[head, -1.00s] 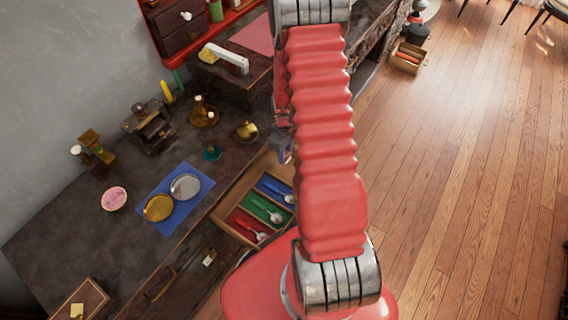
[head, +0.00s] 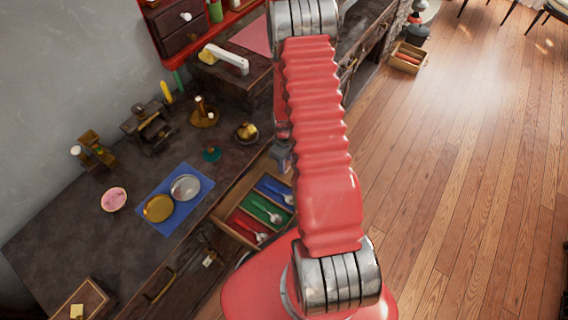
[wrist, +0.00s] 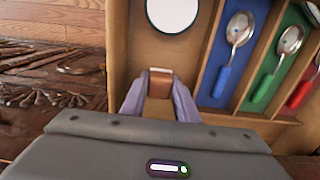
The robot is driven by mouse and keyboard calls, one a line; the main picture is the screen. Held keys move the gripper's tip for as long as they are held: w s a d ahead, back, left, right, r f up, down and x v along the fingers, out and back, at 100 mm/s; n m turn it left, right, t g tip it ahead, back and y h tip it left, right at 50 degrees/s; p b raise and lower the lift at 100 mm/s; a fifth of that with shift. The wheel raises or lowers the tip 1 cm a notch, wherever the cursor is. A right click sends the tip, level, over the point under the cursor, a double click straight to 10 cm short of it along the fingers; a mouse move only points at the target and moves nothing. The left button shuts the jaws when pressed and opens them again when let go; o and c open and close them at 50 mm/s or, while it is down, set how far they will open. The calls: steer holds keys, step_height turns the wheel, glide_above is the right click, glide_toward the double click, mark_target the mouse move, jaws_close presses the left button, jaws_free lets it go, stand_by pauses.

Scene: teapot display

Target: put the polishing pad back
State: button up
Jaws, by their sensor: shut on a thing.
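A small brown block, which looks like the polishing pad (wrist: 160,82), is between the fingertips of my gripper (wrist: 160,94) in the wrist view. My gripper is shut on it. The pad is over the bare wooden compartment of the open drawer (head: 226,199), beside the blue-lined one. I cannot tell whether it touches the drawer floor. In the head view my gripper (head: 281,156) is at the drawer's far end, partly behind my arm, and the pad is hidden there.
A white round disc (wrist: 172,10) lies in the same bare compartment. Spoons lie in the blue, green and red compartments. On the dark worktop, a blue mat (head: 168,220) holds two round plates. A pink round dish (head: 114,200) stands left of it.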

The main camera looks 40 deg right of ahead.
steer(key=shift+f, duration=0.1)
steer(key=o, duration=0.9)
steer(key=shift+r, duration=6.1)
